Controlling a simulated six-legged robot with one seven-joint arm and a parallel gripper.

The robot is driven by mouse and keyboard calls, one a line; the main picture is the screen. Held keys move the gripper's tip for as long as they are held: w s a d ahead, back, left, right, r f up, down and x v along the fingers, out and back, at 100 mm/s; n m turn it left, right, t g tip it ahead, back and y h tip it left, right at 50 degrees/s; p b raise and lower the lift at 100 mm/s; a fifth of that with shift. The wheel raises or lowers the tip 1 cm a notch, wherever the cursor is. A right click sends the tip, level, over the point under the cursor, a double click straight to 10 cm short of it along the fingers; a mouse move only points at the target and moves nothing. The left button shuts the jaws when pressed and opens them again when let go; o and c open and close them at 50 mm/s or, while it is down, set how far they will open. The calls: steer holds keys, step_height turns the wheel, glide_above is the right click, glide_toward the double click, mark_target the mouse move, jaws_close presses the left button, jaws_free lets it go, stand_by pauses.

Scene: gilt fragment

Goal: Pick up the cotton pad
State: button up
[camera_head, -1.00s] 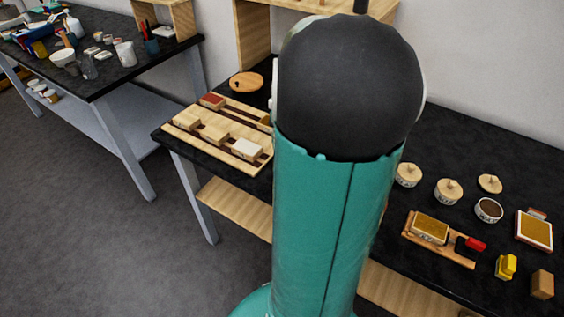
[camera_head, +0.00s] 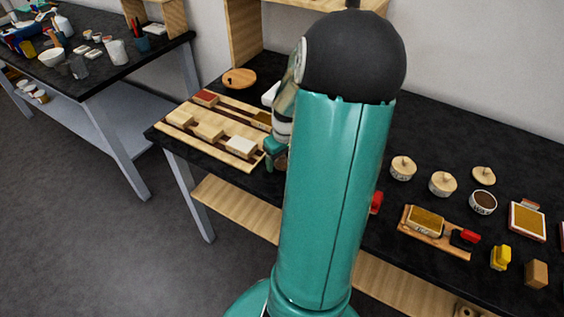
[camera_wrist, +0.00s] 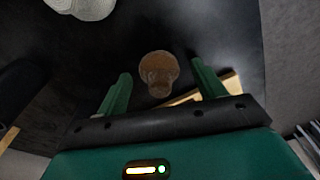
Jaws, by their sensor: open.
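My gripper (camera_wrist: 160,68) is open in the wrist view, its two green fingers pointing at the dark tabletop. A brown, round-topped piece with a narrower knob-like end (camera_wrist: 158,66) lies between and beyond the fingertips, not gripped. A white, rounded, textured thing (camera_wrist: 82,7) is cut off at the top left of the wrist view. I cannot tell for sure which of these, if either, is the cotton pad. In the head view my gripper (camera_head: 272,155) shows partly beside the wooden rack, with my teal arm hiding the table behind it.
A wooden rack with blocks (camera_head: 210,128) lies left of my gripper, a round wooden board (camera_head: 239,78) behind it. To the right stand lidded jars (camera_head: 442,183), a block on a wooden tray (camera_head: 425,220) and a yellow item (camera_head: 500,257).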

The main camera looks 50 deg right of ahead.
steer(key=c, duration=1)
steer(key=shift+c, duration=0.2)
steer(key=shift+r, duration=0.1)
steer(key=shift+r, duration=0.55)
steer(key=s+a+r, duration=0.1)
steer(key=a+r, duration=1)
steer(key=a, duration=0.3)
steer(key=shift+s+r, duration=0.2)
steer(key=shift+r, duration=0.15)
steer(key=shift+o, duration=1.4)
steer(key=shift+c, duration=1)
